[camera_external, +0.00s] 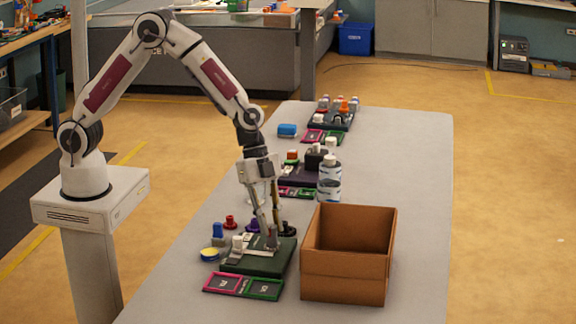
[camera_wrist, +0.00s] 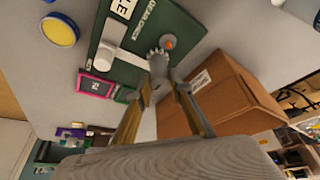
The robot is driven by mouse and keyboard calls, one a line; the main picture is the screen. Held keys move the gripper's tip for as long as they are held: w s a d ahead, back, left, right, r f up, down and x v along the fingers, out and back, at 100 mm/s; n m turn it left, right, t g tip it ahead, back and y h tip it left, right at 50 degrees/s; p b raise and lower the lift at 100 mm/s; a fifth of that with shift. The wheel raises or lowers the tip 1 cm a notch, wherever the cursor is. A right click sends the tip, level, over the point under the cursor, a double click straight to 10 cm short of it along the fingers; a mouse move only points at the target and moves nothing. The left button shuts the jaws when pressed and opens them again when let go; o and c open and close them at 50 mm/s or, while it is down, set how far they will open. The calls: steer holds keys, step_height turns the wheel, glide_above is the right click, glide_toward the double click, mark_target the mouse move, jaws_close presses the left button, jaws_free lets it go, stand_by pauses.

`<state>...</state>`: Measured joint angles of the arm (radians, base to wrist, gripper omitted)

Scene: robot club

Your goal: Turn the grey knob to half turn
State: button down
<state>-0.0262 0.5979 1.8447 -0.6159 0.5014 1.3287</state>
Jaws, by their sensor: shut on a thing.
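The dark green panel (camera_external: 255,262) lies on the near part of the table. In the wrist view the panel (camera_wrist: 187,28) carries a grey toothed knob (camera_wrist: 158,62), a white knob (camera_wrist: 106,54) and a small orange spot beside the grey knob. My gripper (camera_external: 271,238) points down at the right part of the panel. In the wrist view my gripper (camera_wrist: 164,88) has its fingers shut on the grey knob, which sits between the tips. The knob's pointer and its exact turn cannot be made out.
An open brown box (camera_external: 345,278) stands close to the right of the panel. Pink and green frames (camera_external: 243,286) lie in front. A yellow-topped round item (camera_external: 210,254) and small coloured pieces lie to the left. Other panels and two jars (camera_external: 329,178) stand farther back.

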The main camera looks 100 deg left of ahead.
steer(key=shift+s+f, duration=0.1)
steer(key=c, duration=1.8)
jaws_free()
steer(key=shift+v, duration=0.85)
steer(key=v, duration=1)
steer(key=shift+r, duration=0.25)
